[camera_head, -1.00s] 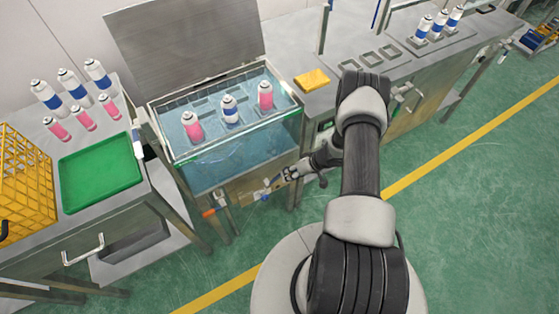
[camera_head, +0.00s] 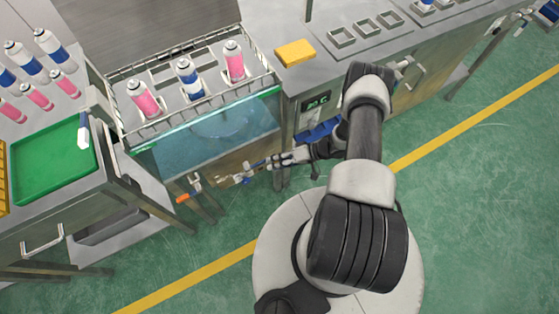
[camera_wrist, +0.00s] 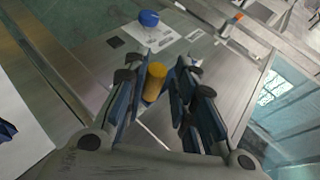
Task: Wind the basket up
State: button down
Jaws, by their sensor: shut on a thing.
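The wire basket (camera_head: 265,66) sits high at the top of the glass-fronted water tank (camera_head: 230,130). Two pink cans and one blue-and-white can (camera_head: 188,82) stand upright in it, above the water. My gripper (camera_head: 262,165) is low at the tank's front, beside the metal panel. In the wrist view, my gripper (camera_wrist: 160,90) is shut on a yellow cylindrical handle (camera_wrist: 156,80) between its blue-padded fingers. The crank arm behind the handle is mostly hidden.
A blue knob (camera_wrist: 149,18) is on the panel near my gripper. An orange-handled valve (camera_head: 186,197) hangs at the tank's lower left. A green tray (camera_head: 55,165) lies on the left table. A yellow block (camera_head: 295,52) is on the right counter. The floor in front is clear.

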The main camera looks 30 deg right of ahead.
jog(key=shift+w+f, duration=0.2)
jog(key=shift+f, duration=0.15)
jog(key=shift+s+f+y, duration=0.1)
jog(key=shift+f+y, duration=0.05)
jog(key=shift+y, duration=0.15)
jog(key=c, duration=1.8)
grip_release()
jog(key=shift+o, duration=1.2)
jog(key=shift+a+f, duration=0.1)
jog(key=v, duration=1.2)
